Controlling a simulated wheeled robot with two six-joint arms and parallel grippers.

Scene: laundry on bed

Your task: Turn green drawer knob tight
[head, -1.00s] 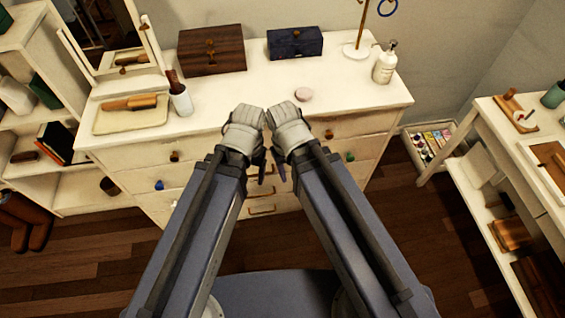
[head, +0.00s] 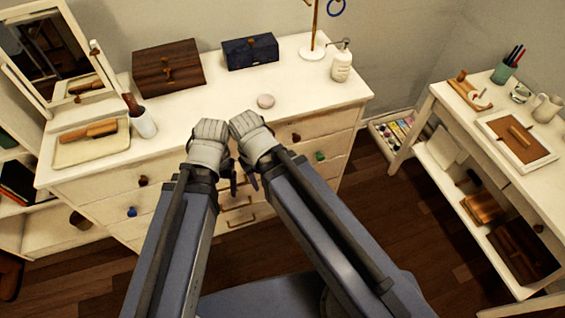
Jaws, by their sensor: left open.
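The green drawer knob (head: 319,155) is on the right side of the white dresser (head: 305,97), on a drawer front below the top one. My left gripper (head: 233,184) hangs in front of the middle of the dresser, left of the green knob and apart from it; it is open and looks empty. My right gripper (head: 250,180) is close beside it, also left of the knob and apart from it. Its fingers are small, dark and partly hidden by its arm, so its opening does not show. Whether the knob is loose does not show.
A blue knob (head: 132,211) and brown knobs sit on other drawers. The dresser top holds a wooden box (head: 168,68), a blue box (head: 250,51), a pump bottle (head: 342,62) and a pink disc (head: 266,101). A white desk (head: 440,97) stands right, with open floor between.

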